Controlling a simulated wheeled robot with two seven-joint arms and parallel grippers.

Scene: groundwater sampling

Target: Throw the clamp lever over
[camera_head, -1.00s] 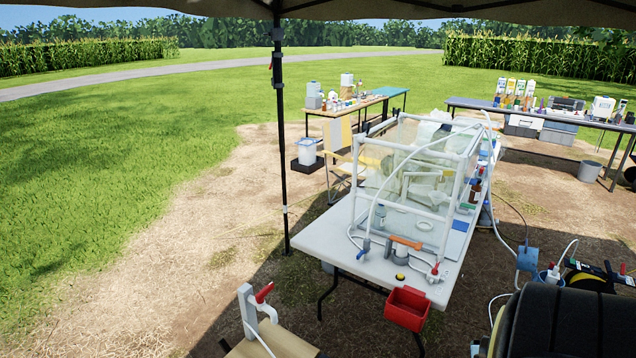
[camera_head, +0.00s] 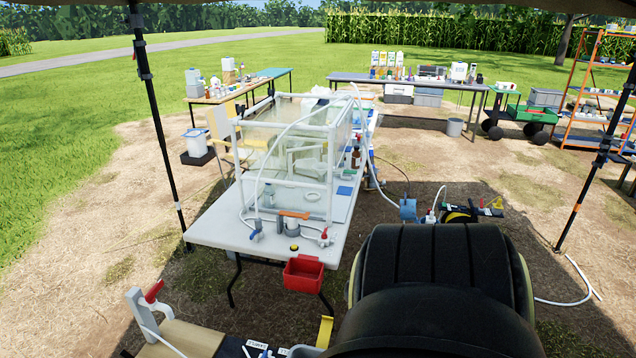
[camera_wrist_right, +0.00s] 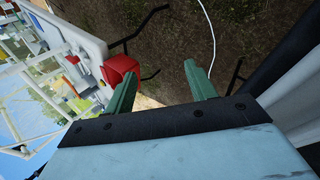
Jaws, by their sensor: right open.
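A red lever (camera_head: 153,291) stands tilted on a pale grey upright block (camera_head: 137,309) at the lower left of the head view. It looks like the clamp lever, but it is too small to be sure. The block stands at the end of a wooden board (camera_head: 185,338), with a white tube beside it. My right gripper (camera_wrist_right: 160,75) is open and empty in the right wrist view, its two green fingers apart over the ground. The red lever is not seen in that view. My left gripper is not in view.
A white table (camera_head: 210,232) bears a clear framed enclosure (camera_head: 285,160). A red bin (camera_head: 304,274) hangs at its front edge; it also shows near one finger in the right wrist view (camera_wrist_right: 118,68). Tent poles (camera_head: 160,130) stand at the sides. Hoses lie on the ground at right.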

